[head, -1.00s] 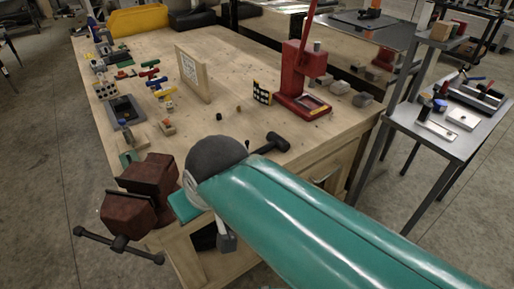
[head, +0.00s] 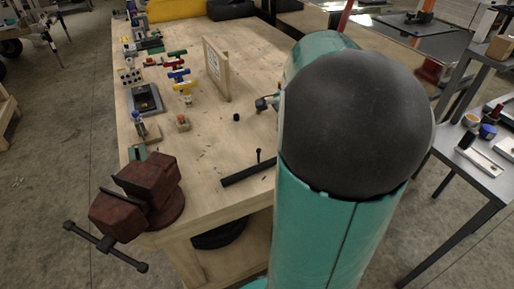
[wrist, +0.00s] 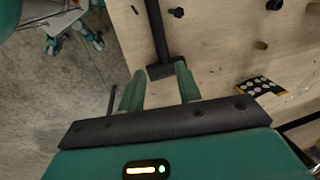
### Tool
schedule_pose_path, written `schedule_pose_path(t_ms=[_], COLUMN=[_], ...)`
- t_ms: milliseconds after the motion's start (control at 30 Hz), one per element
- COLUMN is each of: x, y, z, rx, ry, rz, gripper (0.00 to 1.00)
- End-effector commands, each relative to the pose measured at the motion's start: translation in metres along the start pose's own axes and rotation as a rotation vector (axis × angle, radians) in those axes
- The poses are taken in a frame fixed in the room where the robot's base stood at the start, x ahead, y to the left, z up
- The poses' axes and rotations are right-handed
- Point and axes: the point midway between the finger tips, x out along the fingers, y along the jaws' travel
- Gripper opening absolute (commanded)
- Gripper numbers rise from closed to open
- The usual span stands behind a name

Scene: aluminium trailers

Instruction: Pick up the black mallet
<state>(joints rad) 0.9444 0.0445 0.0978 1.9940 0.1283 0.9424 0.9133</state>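The black mallet lies on the wooden bench. In the head view its dark handle (head: 246,174) shows near the bench's front edge, and the rest is hidden behind my arm. In the wrist view the handle (wrist: 157,30) runs down from the top edge to the mallet head (wrist: 160,71). My gripper (wrist: 160,72) is open, with its two green fingers apart. The mallet head shows between the fingertips, close to the right one. I cannot tell how far above it the fingers are. I do not see the gripper in the head view.
A small black peg (head: 259,155) stands beside the handle. A dark red vise (head: 140,195) sits at the bench's front left corner. A wooden board (head: 216,70) stands upright farther back. A black card with pale circles (wrist: 262,87) lies right of the gripper.

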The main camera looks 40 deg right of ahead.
Motion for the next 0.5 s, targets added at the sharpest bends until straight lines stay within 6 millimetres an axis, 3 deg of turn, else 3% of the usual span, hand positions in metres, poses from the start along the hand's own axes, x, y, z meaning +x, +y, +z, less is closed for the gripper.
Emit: schedule_pose_path(t_ms=[400, 500], x=[0.072, 0.081], y=[0.002, 0.001], z=[0.001, 0.002], rx=[0.01, 0.008], ry=[-0.002, -0.001], rz=[0.003, 0.002], gripper=[0.34, 0.34])
